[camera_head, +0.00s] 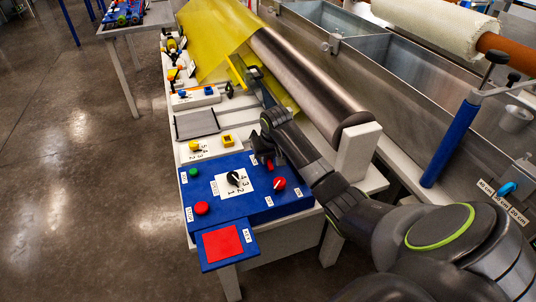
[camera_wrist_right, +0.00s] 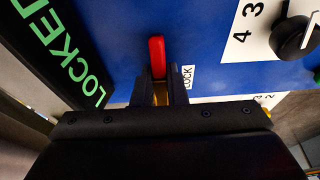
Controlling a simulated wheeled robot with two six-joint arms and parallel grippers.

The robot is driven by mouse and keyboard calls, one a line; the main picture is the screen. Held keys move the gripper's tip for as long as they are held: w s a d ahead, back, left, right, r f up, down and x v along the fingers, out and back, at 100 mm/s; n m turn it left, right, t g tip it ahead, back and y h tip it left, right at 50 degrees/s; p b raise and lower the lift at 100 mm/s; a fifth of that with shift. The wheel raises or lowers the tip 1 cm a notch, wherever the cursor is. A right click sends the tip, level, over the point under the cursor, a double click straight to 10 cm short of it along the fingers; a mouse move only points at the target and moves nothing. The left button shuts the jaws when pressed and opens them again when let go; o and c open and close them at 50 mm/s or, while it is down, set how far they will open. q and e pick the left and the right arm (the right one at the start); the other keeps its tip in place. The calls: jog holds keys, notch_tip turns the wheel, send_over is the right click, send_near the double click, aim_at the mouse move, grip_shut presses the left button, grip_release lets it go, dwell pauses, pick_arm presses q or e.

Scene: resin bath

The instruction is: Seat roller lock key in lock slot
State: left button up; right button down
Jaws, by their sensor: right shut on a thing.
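The roller lock key, with a red body (camera_wrist_right: 157,57) and a brass-coloured part between the fingers, is held in my right gripper (camera_wrist_right: 158,95). The red body points away over the blue panel. In the head view, my right gripper (camera_head: 262,156) is at the back edge of the blue control panel (camera_head: 264,203), with a bit of red showing below it. A small "LOCK" label (camera_wrist_right: 187,77) is just right of the fingers. I cannot make out the lock slot, nor tell whether the key touches the panel. My left gripper is out of view.
The panel carries a black dial (camera_head: 233,178), a red knob (camera_head: 279,184), a red button (camera_head: 201,208) and a green button (camera_head: 194,172). A black sign reading "LOCKED" (camera_wrist_right: 75,60) is close on the left. A steel roller (camera_head: 305,80) lies beyond my arm.

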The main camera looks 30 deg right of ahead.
jog(key=shift+f, duration=0.25)
jog(key=c, duration=1.5)
grip_release()
jog(key=shift+o, duration=0.2)
jog(key=shift+f+b, duration=0.2)
jog(key=shift+b, duration=0.6)
jog(key=shift+r+b, duration=0.1)
jog(key=shift+b, duration=0.3)
jog(key=w+d+v, duration=0.1)
jog(key=v, duration=1.2)
notch_tip(320, 180, up, 5)
jog(key=p, duration=0.4)
send_over(272, 165)
jog(key=s, duration=0.2)
jog(key=shift+w+a, duration=0.2)
